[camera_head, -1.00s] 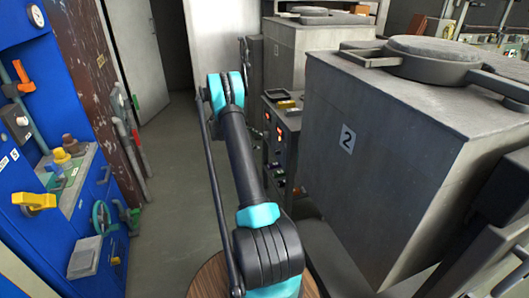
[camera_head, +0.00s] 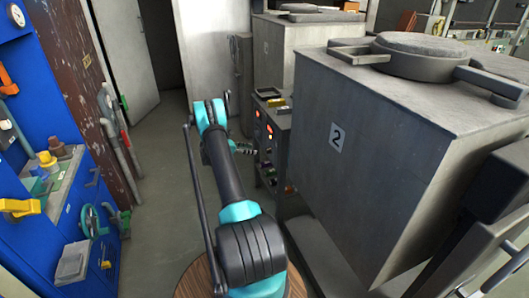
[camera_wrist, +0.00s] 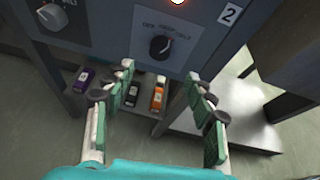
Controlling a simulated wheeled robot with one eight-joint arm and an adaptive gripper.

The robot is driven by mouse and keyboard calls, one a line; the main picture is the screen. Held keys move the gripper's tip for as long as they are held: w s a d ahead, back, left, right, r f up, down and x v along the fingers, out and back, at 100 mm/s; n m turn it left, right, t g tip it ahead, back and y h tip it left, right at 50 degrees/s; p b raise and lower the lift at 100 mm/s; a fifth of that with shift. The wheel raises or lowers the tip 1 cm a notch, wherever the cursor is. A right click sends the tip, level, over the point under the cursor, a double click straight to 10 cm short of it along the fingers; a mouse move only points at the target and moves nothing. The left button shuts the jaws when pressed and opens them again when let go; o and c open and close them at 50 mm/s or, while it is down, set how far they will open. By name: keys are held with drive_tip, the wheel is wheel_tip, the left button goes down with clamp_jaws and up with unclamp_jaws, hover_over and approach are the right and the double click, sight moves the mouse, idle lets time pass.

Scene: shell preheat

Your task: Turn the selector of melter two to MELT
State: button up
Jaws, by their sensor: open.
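Melter two (camera_head: 370,165) is a big grey box with a "2" plate, at the right of the head view. The control cabinet (camera_head: 270,125) stands left of it. In the wrist view, a dark selector knob (camera_wrist: 160,46) sits on the grey panel under lettering that seems to end in MELT. A "2" plate (camera_wrist: 229,14) is right of it. The knob's exact setting is hard to read. My gripper (camera_wrist: 160,71) is open and empty, its fingers spread below the knob in the picture and apart from it. In the head view its green fingers show partly beside the cabinet.
A second, paler knob (camera_wrist: 52,15) is on the panel to the left. An orange bottle (camera_wrist: 158,95), a dark bottle (camera_wrist: 132,93) and a purple one (camera_wrist: 83,78) stand on a low shelf. A blue workbench (camera_head: 40,250) lines the left; floor between is clear.

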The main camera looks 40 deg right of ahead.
sight(267, 151)
drive_tip(key=x, duration=1)
drive_tip(key=shift+c, duration=0.6)
drive_tip(key=c, duration=1)
drive_tip(key=shift+s+f+m+t, duration=0.1)
drive_tip(key=shift+m+t, duration=0.6)
drive_tip(key=shift+m, duration=0.3)
drive_tip(key=shift+c, duration=0.2)
drive_tip(key=o, duration=1.2)
drive_tip(key=shift+c, duration=0.2)
drive_tip(key=s+v, duration=0.1)
drive_tip(key=v, duration=1.1)
drive_tip(key=shift+w+f, duration=0.15)
drive_tip(key=shift+w, duration=0.35)
